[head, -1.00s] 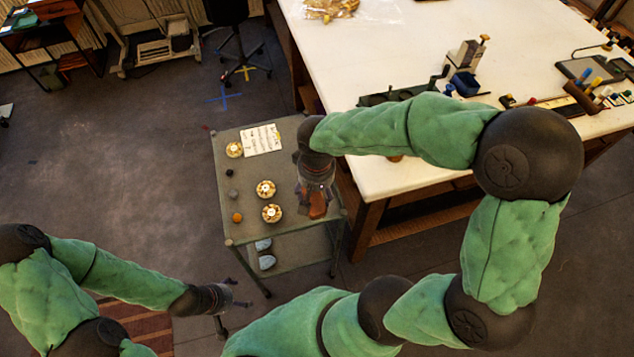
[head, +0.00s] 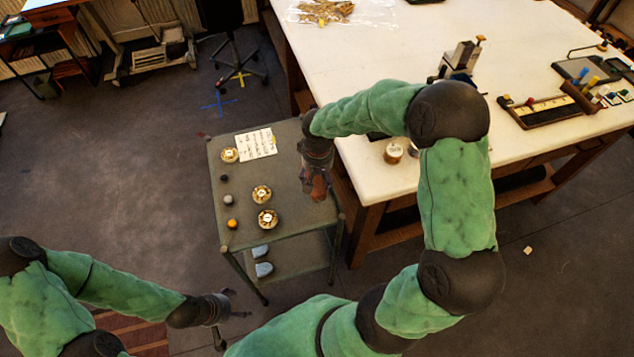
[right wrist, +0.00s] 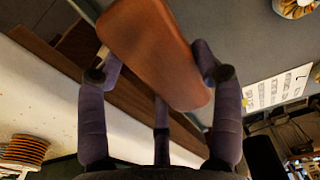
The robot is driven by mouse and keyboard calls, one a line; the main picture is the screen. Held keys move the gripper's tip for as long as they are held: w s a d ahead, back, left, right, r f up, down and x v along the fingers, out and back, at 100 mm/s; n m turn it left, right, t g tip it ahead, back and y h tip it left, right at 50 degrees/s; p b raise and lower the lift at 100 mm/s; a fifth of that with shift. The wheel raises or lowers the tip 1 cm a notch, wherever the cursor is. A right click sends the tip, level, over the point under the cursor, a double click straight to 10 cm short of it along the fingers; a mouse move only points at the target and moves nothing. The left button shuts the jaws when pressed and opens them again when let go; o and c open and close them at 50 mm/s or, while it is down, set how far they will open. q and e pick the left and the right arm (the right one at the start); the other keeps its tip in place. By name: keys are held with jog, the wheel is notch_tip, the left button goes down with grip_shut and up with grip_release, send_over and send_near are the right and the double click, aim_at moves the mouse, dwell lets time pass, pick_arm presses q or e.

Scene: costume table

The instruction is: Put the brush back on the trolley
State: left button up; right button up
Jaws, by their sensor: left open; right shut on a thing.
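The brush (head: 319,187) has a reddish-brown wooden body. In the head view it is held over the right side of the trolley's top; its height above it is hard to judge. My right gripper (head: 317,182) is shut on it. In the right wrist view the brush (right wrist: 155,50) sits between the purple fingers of my right gripper (right wrist: 161,72); its bristles are not visible there. The trolley (head: 285,165) is grey-green with a lower shelf. My left gripper (head: 235,305) is open and empty, in front of the trolley at the lower left.
The trolley's top holds a written card (head: 256,143), several round pincushion-like items (head: 262,194) and small balls (head: 231,224) on its left half. Grey-blue pieces (head: 263,269) lie on its shelf. The white table (head: 400,50) stands close on the right. The trolley's top right is mostly bare.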

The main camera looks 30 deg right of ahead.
aim_at(317, 181)
jog(key=shift+w+d+f, duration=0.15)
jog(key=shift+w+f, duration=0.1)
jog(key=shift+f, duration=0.1)
jog(key=shift+w+d+f+b, duration=0.15)
jog(key=shift+f+b, duration=0.1)
jog(key=shift+f, duration=0.65)
jog(key=shift+w+f+b, duration=0.1)
jog(key=shift+f+b, duration=0.15)
jog(key=shift+f, duration=0.65)
jog(key=shift+f, duration=0.15)
jog(key=o, duration=1)
jog(key=r+p, duration=0.1)
jog(key=r, duration=0.3)
jog(key=r+p, duration=0.1)
jog(key=r, duration=0.7)
jog(key=shift+s+r+p, duration=0.15)
jog(key=shift+s+p, duration=0.25)
